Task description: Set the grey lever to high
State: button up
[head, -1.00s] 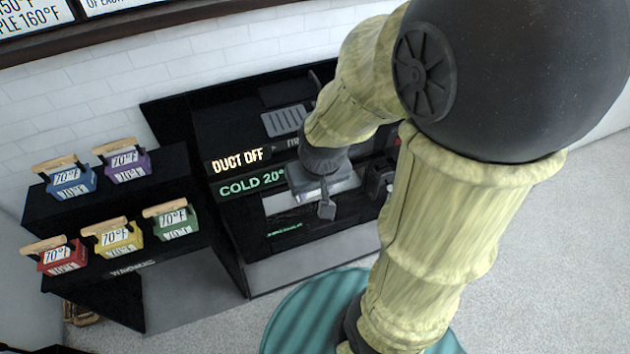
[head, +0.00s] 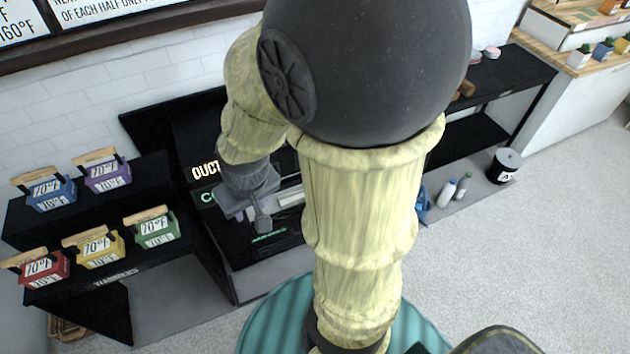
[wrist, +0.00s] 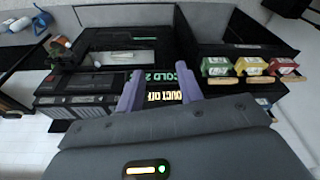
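My gripper (wrist: 159,70) shows in the wrist view as two purple fingers, spread apart with nothing between them. Beyond them are the glowing "COLD" sign (wrist: 187,80) and the "DUCT OFF" sign (wrist: 160,97), upside down in that view. I cannot make out the grey lever in either view; my arm covers much of the station in the head view.
Coloured boxes with wooden handles, such as the yellow box (head: 97,250) and green box (head: 153,228), stand on black shelves at the left. A grilled black unit (wrist: 85,85) is beside my fingers. Bottles (head: 447,192) and a black bin (head: 504,166) stand right; floor there is open.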

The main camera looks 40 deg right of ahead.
jog(key=shift+o, duration=1.3)
jog(key=w+d+f+m+t+h+b, duration=0.1)
jog(key=w+d+f+m+h+b, duration=0.25)
jog(key=f, duration=0.65)
jog(key=w+d+f+m+t+b, duration=0.2)
jog(key=w+d+f+m+b, duration=0.15)
jog(key=f+b, duration=0.45)
jog(key=w+d+f+m+t+h+b, duration=0.1)
jog(key=w+d+f+m+h+b, duration=0.2)
jog(key=f, duration=0.8)
jog(key=s+d+f+m+t+h+b, duration=0.1)
jog(key=s+d+f+t+h+b, duration=0.1)
jog(key=d+f+t+h+b, duration=0.3)
jog(key=d+f+h+b, duration=0.1)
jog(key=d+f+b, duration=0.2)
jog(key=d+b, duration=0.2)
jog(key=shift+s+d+m+t+h+b, duration=0.2)
jog(key=shift+m+t+h+b, duration=0.15)
jog(key=shift+b, duration=0.35)
jog(key=shift+w+d+f, duration=0.1)
jog(key=shift+w+f, duration=0.05)
